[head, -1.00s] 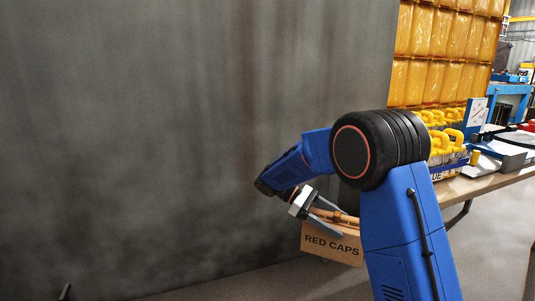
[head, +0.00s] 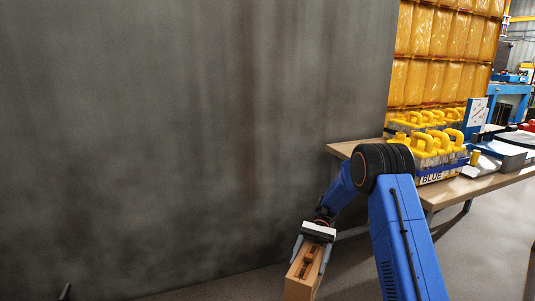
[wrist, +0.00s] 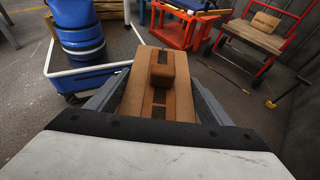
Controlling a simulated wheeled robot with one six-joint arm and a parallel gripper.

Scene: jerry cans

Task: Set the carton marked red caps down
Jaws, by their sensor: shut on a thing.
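The brown carton (head: 303,281) hangs low in front of the dark wall in the head view, above the floor. Its printed face is turned out of sight now, and its lower end is cut off by the picture's edge. My gripper (head: 311,257) is shut on it, one finger at each side of its top. In the wrist view the carton (wrist: 178,66) lies between the two fingers of my gripper (wrist: 157,98), with a raised brown block and dark slots on its top. What is beneath the carton is hidden.
The wrist view shows a cart with blue drums (wrist: 78,30), an orange cart (wrist: 182,30) and a red trolley (wrist: 262,40) bearing another carton (wrist: 265,22).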

